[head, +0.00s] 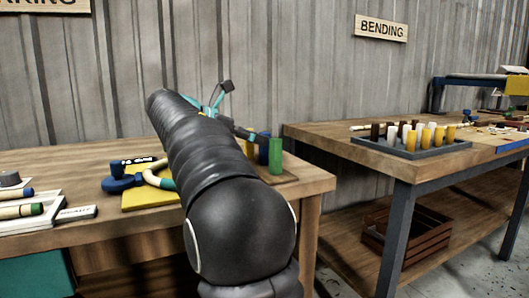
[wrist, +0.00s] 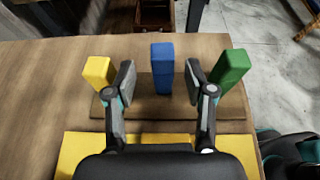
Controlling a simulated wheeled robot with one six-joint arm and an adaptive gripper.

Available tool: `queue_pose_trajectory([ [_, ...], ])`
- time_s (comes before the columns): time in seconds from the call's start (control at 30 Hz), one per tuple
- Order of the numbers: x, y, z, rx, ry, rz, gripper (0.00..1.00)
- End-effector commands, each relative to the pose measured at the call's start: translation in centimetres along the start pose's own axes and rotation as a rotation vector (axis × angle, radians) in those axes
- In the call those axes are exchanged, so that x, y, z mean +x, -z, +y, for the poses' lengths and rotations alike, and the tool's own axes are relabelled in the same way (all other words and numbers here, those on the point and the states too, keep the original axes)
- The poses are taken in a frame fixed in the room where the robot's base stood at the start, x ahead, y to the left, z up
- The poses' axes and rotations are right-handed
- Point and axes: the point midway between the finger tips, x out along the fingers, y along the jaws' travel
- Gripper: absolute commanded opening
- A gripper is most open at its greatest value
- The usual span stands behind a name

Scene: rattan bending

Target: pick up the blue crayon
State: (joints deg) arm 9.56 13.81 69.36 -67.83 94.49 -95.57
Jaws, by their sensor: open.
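The blue crayon (wrist: 162,66) stands upright on a small wooden board (wrist: 140,113). It is between a yellow crayon (wrist: 98,72) on the left and a green crayon (wrist: 230,66) on the right. My gripper (wrist: 160,80) is open, with one finger on each side of the blue crayon in the wrist view. Gaps show between the fingers and the blue crayon. In the head view, the blue crayon (head: 263,151) is partly hidden behind the green crayon (head: 276,156), and my arm covers much of the area.
The fingers are close to the yellow and green crayons. A yellow mat (head: 150,199) with a blue-ended curved piece (head: 120,184) lies on the table (head: 70,160). A second table (head: 330,133) at right holds a tray (head: 440,152) of several pegs.

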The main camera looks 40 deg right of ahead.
Motion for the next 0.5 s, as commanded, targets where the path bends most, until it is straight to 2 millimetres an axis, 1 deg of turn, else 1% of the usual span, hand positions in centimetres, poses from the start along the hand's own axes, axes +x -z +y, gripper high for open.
queue_pose_trajectory([
  [0.03,0.9,0.2,-0.3,0.001,0.003,0.0,0.54],
  [0.1,1.9,0.1,-0.4,0.001,0.003,0.0,0.54],
  [0.2,3.1,0.1,-0.3,0.001,0.002,0.0,0.54],
  [0.27,3.4,0.0,-0.3,0.001,0.001,0.0,0.54],
  [0.47,3.4,0.0,-0.3,0.0,0.0,0.0,0.54],
  [0.5,3.4,0.0,-0.3,0.0,0.0,0.0,0.47],
])
